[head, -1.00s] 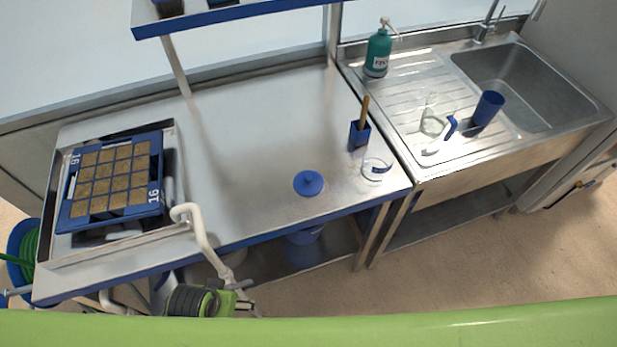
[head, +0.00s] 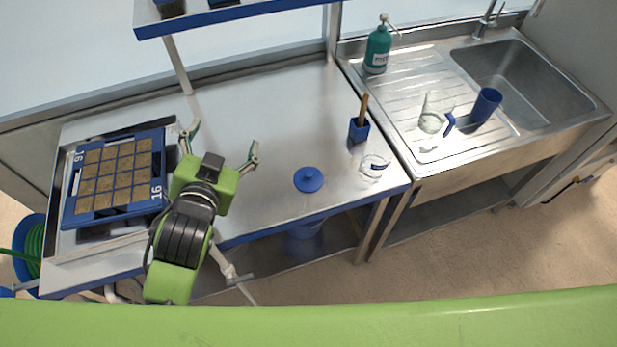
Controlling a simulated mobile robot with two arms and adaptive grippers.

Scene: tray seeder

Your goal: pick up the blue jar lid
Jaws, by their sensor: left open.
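The blue jar lid (head: 309,179) is a round disc with a small knob on top. It lies flat on the steel bench (head: 270,120), near the front edge in the head view. My left gripper (head: 221,138) is over the bench to the left of the lid, apart from it. Its two fingers are spread wide with nothing between them. My right gripper is not in view.
A glass jar (head: 371,170) stands just right of the lid. A small blue holder (head: 358,131) with a wooden stick is behind it. A blue seed tray (head: 163,139) sits at the left. The sink (head: 530,75) is at the right. The bench centre is clear.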

